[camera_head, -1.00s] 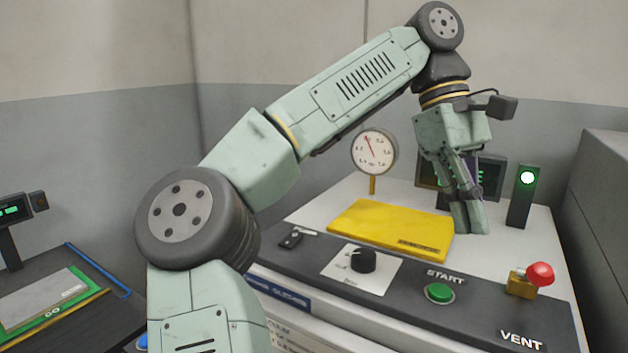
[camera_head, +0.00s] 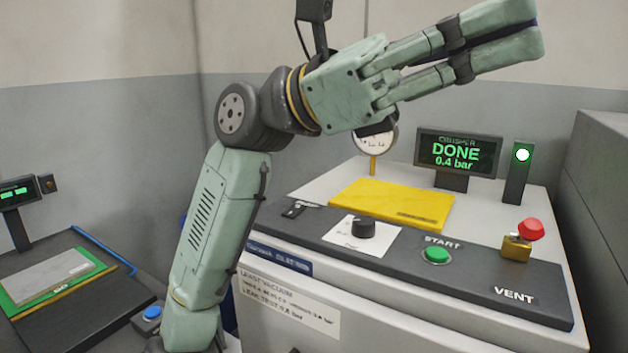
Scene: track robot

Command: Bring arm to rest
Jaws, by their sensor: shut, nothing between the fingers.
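My gripper (camera_head: 535,30) is raised at the upper right, above the machine, with its fingers pointing right and slightly up. Its fingers lie close together with nothing between them. My arm (camera_head: 215,225) rises from the lower left, bends at a dark joint and carries the gripper over to the right. The gripper touches nothing on the machine and partly covers the round gauge (camera_head: 373,142).
The white machine (camera_head: 330,172) bears a yellow plate (camera_head: 390,204), a black knob (camera_head: 363,228), a green START button (camera_head: 436,256) and a red knob (camera_head: 531,229) by VENT. Its screen (camera_head: 458,152) reads DONE, 0.4 bar. A side bench (camera_head: 75,310) is left.

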